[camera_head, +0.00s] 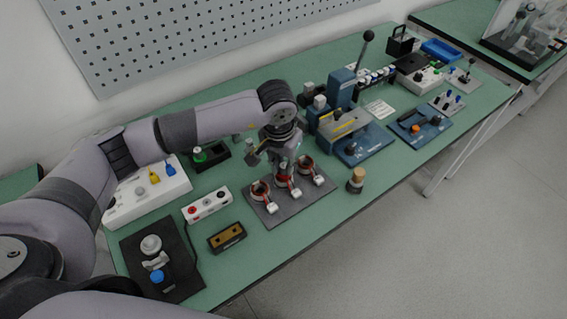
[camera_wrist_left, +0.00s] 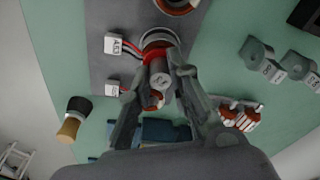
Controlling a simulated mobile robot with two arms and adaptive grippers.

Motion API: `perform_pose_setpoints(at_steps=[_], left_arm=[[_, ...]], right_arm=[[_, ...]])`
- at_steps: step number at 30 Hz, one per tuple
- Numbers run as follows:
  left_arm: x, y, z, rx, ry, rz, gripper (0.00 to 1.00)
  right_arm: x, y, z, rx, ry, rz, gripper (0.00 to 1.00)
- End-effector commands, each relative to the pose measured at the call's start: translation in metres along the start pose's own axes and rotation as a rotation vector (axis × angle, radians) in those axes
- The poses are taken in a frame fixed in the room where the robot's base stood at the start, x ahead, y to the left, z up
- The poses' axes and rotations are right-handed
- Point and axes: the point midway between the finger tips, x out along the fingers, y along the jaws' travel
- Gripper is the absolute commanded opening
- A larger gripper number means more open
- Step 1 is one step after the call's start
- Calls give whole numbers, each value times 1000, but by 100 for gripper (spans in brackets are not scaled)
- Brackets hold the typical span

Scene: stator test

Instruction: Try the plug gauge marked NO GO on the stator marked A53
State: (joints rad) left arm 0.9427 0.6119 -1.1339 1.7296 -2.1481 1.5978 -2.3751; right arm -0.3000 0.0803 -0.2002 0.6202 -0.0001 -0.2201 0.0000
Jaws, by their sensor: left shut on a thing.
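A dark plate (camera_head: 298,205) holds three copper-wound stators in a row, each with a white tag. The middle stator (camera_wrist_left: 160,38) has a tag (camera_wrist_left: 113,45) that appears to read A53. My left gripper (camera_head: 284,163) is above this stator, its fingers shut on a grey cylindrical plug gauge (camera_wrist_left: 158,80) with a red band. The gauge's end marking is too small to read surely. The red band is close to the stator's bore; I cannot tell how deep the gauge sits. The right-hand stator (camera_head: 306,165) is partly hidden by the gripper in the wrist view.
A blue press (camera_head: 345,115) stands behind right.

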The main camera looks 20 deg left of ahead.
Motion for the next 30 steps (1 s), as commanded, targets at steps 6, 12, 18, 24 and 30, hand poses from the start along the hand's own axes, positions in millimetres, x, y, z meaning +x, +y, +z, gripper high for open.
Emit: perform_pose_setpoints(at_steps=[6, 12, 18, 24, 30], left_arm=[[0, 0, 0, 0, 1, 0, 0], [1, 0, 0, 0, 1, 0, 0], [2, 0, 0, 0, 1, -1, 0], [2, 0, 0, 0, 1, -1, 0], [3, 0, 0, 0, 1, -1, 0]], right_arm=[[0, -1, 0, 0, 0, -1, 41], [3, -1, 0, 1, 0, -1, 41], [5, -1, 0, 1, 0, -1, 41], [8, -1, 1, 1, 0, -1, 41], [10, -1, 1, 1, 0, -1, 41]])
